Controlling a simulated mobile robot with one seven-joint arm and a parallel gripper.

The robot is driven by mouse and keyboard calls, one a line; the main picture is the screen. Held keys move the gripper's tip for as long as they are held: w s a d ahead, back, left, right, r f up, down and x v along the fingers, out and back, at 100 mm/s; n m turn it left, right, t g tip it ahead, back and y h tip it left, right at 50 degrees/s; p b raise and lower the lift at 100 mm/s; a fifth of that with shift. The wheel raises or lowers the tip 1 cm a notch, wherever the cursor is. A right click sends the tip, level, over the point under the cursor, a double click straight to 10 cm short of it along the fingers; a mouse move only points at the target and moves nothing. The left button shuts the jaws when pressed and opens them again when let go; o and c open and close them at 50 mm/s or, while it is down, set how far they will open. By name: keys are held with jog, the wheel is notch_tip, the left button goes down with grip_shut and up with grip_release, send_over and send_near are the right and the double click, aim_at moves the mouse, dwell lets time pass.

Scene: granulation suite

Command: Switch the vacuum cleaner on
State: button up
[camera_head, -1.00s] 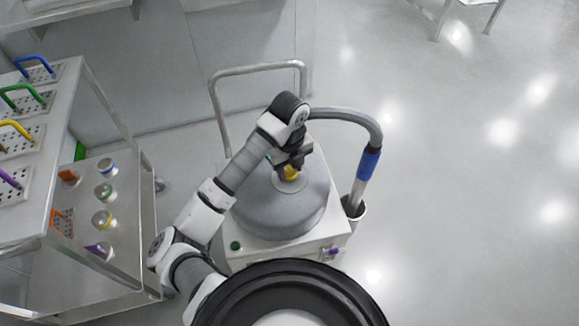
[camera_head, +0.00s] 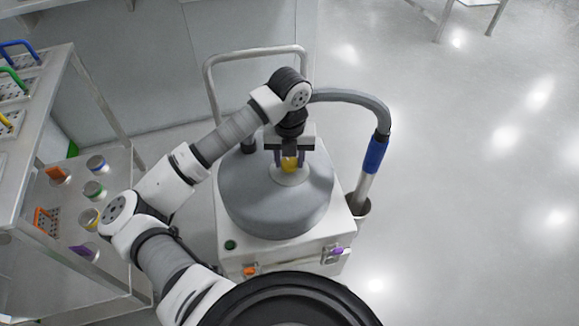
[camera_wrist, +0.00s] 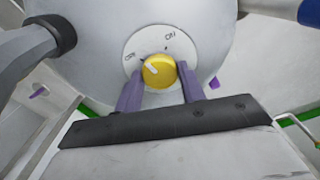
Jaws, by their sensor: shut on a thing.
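The vacuum cleaner (camera_head: 275,200) has a grey domed lid on a white boxy body, with a handle frame behind it. On the dome is a yellow rotary knob (camera_head: 290,164) on a pale round plate. In the wrist view the yellow knob (camera_wrist: 159,70) has a white pointer mark toward the upper left, on the side of one of two printed labels; the other label is at upper right. My gripper (camera_head: 289,160) is over the dome, its two purple fingers on either side of the knob. The wrist view shows my gripper (camera_wrist: 159,88) shut on the knob.
A grey hose with a blue cuff (camera_head: 375,155) curves down at the vacuum's right. A steel cart (camera_head: 100,200) with containers stands at left.

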aim_at(289, 162)
jog(key=m+b, duration=0.4)
jog(key=b, duration=0.1)
jog(key=m+b, duration=0.2)
jog(key=shift+f, duration=0.25)
jog(key=m+b, duration=0.3)
jog(key=m, duration=0.2)
jog(key=shift+r+b, duration=0.2)
jog(key=shift+b, duration=0.2)
jog(key=shift+m, duration=0.4)
jog(key=o, duration=1)
jog(key=shift+c, duration=0.2)
jog(key=shift+r, duration=0.15)
notch_tip(289, 162, up, 14)
jog(key=p, duration=0.2)
jog(key=shift+f, duration=0.2)
